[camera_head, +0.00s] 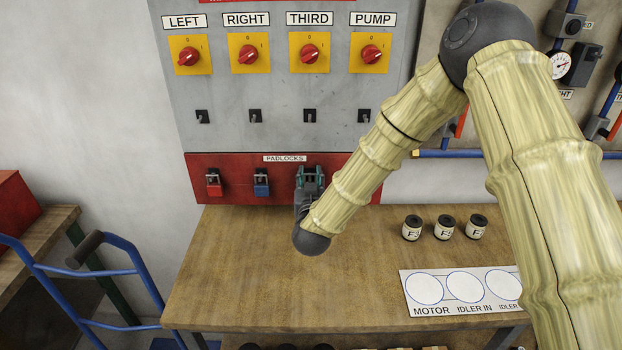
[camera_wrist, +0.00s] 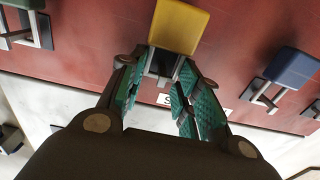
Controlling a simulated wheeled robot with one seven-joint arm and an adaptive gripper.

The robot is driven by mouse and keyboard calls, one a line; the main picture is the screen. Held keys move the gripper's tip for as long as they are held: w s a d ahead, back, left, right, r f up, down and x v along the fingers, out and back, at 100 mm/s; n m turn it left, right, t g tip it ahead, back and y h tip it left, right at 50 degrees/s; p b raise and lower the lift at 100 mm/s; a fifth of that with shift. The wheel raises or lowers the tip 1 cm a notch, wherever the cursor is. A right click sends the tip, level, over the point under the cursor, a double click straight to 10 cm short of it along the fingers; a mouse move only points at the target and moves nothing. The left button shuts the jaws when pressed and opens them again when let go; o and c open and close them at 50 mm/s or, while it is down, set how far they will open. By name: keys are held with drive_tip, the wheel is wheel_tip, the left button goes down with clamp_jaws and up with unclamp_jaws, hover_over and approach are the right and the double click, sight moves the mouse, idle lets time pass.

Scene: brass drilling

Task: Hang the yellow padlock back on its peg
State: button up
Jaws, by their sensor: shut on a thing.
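The yellow padlock (camera_wrist: 178,25) is at the top of the wrist view, in front of the red padlock board (camera_wrist: 95,45). My gripper (camera_wrist: 165,68) is shut on it, with the teal-padded fingers on either side near its grey shackle. In the head view my gripper (camera_head: 311,178) is at the board, in line below the THIRD switch and right of the blue padlock. The yellow padlock is hidden there behind my gripper. A dark piece shows between the fingers at the shackle; whether the shackle is around the peg I cannot tell.
A red padlock (camera_head: 214,184) and a blue padlock (camera_head: 261,183) hang left of my gripper. A green padlock (camera_wrist: 22,5) is on the other side. The wooden bench (camera_head: 240,270) below holds several labelled canisters (camera_head: 444,228) and a white circle-marked sheet (camera_head: 430,290).

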drive_tip(key=o, duration=1.2)
